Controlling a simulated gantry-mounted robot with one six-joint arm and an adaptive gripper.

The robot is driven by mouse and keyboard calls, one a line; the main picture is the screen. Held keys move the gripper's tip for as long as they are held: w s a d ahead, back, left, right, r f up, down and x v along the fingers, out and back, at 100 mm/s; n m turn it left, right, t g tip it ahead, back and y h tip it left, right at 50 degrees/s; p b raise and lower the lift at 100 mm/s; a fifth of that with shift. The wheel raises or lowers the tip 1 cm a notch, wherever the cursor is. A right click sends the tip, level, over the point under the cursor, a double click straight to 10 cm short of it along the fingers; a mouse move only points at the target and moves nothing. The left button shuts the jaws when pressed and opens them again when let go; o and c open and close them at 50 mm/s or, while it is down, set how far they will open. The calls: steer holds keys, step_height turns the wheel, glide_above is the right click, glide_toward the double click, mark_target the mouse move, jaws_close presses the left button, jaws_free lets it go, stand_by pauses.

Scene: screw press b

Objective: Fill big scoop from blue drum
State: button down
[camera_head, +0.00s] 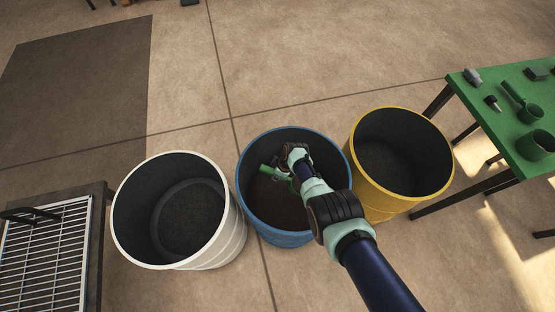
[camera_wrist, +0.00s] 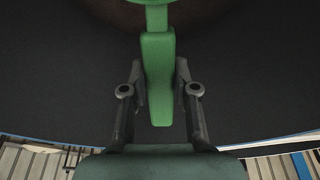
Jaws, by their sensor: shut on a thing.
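The blue drum (camera_head: 276,239) stands in the middle of the floor, between two other drums. Dark brown material (camera_head: 270,200) lies in its bottom. My gripper (camera_head: 291,168) reaches down inside the drum. It is shut on the handle of the green scoop (camera_head: 274,173). In the wrist view the scoop handle (camera_wrist: 158,80) stands between both fingers, and the scoop's head runs off the top edge. Whether anything lies in the scoop's bowl cannot be told.
A white drum (camera_head: 120,240) stands to the left and a yellow drum (camera_head: 400,202) to the right, both close to the blue one. A green table (camera_head: 500,119) at right holds another green scoop (camera_head: 524,104) and a green cup (camera_head: 537,145). A wire rack (camera_head: 45,255) stands at lower left.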

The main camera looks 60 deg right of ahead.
step_height(320, 180, up, 19)
steer(key=w+p, duration=0.1)
steer(key=p, duration=1.5)
steer(key=shift+w+r+p, duration=0.15)
steer(key=shift+r+p, duration=0.05)
steer(key=shift+p, duration=0.15)
steer(key=shift+w+a, duration=0.1)
steer(key=shift+a, duration=0.05)
steer(key=w+a+r, duration=0.7)
steer(key=w+a, duration=0.1)
steer(key=w, duration=0.1)
steer(key=w+a+r+m, duration=0.1)
steer(key=w+a+r, duration=0.1)
steer(key=a+r, duration=0.6)
steer(key=w+a+r, duration=0.2)
steer(key=a+r, duration=0.2)
steer(key=a, duration=0.7)
steer(key=w+a+r+m, duration=0.1)
steer(key=w+a+r, duration=0.1)
steer(key=a+r, duration=0.6)
steer(key=s+r+p, duration=0.4)
steer(key=r+p, duration=0.3)
steer(key=p, duration=0.3)
steer(key=s+a+r+p, duration=0.1)
steer(key=s+r+p, duration=0.3)
steer(key=r+p, duration=0.4)
steer(key=shift+a+r+h+p, duration=0.3)
steer(key=shift+p, duration=0.85)
